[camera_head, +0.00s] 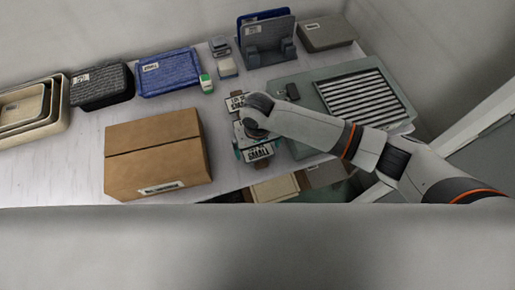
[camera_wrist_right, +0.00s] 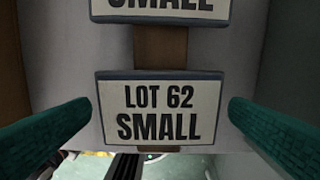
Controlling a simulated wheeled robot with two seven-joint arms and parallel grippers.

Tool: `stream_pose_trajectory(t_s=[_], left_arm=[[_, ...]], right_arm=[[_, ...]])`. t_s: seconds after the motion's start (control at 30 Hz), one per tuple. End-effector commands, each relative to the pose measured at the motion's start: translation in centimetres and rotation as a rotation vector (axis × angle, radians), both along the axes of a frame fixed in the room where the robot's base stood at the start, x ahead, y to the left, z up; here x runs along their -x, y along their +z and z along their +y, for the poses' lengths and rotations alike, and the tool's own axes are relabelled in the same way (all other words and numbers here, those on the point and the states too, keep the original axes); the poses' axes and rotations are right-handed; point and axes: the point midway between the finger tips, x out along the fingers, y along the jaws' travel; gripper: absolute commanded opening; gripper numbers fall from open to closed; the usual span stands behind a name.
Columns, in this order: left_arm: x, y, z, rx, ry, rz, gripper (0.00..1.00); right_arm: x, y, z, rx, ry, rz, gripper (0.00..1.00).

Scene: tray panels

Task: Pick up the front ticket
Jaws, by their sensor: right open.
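The front ticket (camera_head: 259,152) is a white card with black print and a dark edge, near the table's front edge. In the right wrist view this ticket (camera_wrist_right: 160,108) reads "LOT 62 SMALL". A second ticket (camera_wrist_right: 160,8), also reading "SMALL", is cut off at the top of that view; it shows behind the wrist in the head view (camera_head: 236,102). My right gripper (camera_wrist_right: 162,105) is open, with one green finger on each side of the front ticket. Gaps show between the ticket and both fingers. My left gripper is not in view.
A cardboard box (camera_head: 157,160) stands left of the tickets. A greenish tray with a striped panel (camera_head: 362,98) lies to the right. Bins sit below the front edge.

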Motion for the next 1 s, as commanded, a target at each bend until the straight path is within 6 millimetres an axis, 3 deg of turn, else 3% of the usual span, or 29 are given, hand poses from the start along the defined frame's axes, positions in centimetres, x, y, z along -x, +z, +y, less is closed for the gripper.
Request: stream_pose_trajectory(t_s=[0.4,0.47,0.67,1.0], left_arm=[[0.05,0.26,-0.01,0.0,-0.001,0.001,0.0],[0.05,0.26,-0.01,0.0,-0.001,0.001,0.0],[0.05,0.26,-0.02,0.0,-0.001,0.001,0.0],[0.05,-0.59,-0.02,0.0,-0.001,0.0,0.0]], right_arm=[[0.01,-0.24,0.0,0.0,0.0,0.0,1.0],[0.01,-0.23,0.0,0.0,0.0,0.0,0.93],[0.01,-0.22,0.0,0.0,0.0,0.001,0.61],[-0.06,-0.02,0.02,-0.001,0.002,-0.002,0.59]])
